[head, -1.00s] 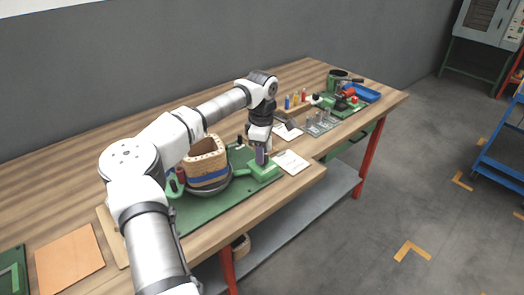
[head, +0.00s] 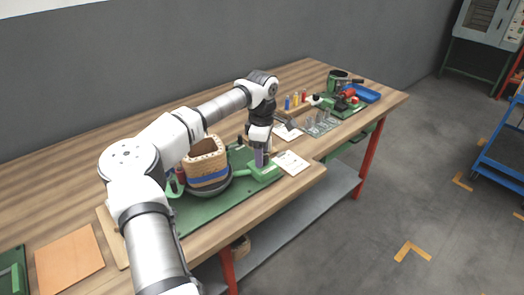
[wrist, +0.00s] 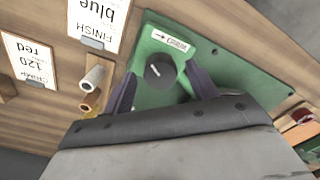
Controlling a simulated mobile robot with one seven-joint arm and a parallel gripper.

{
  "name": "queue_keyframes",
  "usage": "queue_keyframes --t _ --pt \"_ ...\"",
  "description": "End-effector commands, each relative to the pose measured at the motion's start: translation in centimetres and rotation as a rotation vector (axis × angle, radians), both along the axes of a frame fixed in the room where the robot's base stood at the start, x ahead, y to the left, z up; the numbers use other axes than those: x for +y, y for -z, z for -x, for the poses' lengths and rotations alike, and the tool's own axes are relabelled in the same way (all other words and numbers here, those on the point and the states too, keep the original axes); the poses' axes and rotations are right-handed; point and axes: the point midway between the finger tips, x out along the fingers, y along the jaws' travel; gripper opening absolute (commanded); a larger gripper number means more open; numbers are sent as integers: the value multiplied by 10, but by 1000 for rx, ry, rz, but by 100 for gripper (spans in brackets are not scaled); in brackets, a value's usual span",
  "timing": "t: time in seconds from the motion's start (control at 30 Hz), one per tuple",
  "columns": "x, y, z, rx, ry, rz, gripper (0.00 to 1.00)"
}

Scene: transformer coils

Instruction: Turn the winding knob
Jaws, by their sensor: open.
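The winding knob (wrist: 160,70) is a round black knob with a white pointer mark. It sits on a green control box (wrist: 150,38), beside a white label with an arrow (wrist: 170,40). My gripper (wrist: 161,88) is open, its two purple fingers apart, one to each side of the knob in the wrist view. I cannot tell whether either finger touches it. In the head view my gripper (head: 260,157) points down over the green box (head: 265,172), and the knob is hidden.
The green base plate (head: 205,212) carries a wooden coil form (head: 207,160) left of my gripper. A white card (head: 291,162) lies to the right.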

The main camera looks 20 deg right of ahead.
Motion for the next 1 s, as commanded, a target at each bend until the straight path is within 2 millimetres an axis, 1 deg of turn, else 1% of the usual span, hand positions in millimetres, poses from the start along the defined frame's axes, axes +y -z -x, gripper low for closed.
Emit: queue_keyframes --t 0.13,0.23,0.37,0.5,0.6,0.7,0.83,1.0 --pt "0 -7 0 -1 0 1 58" --pt "0 -21 0 -3 0 -1 58" --pt "0 -49 -1 -5 -2 0 58" --pt "-1 -83 0 -4 0 0 58" --pt "0 -104 0 -4 -1 0 58" --pt "0 -120 0 -1 -1 0 58" --pt "0 -133 0 -1 0 1 58" --pt "0 -139 0 0 0 0 58"
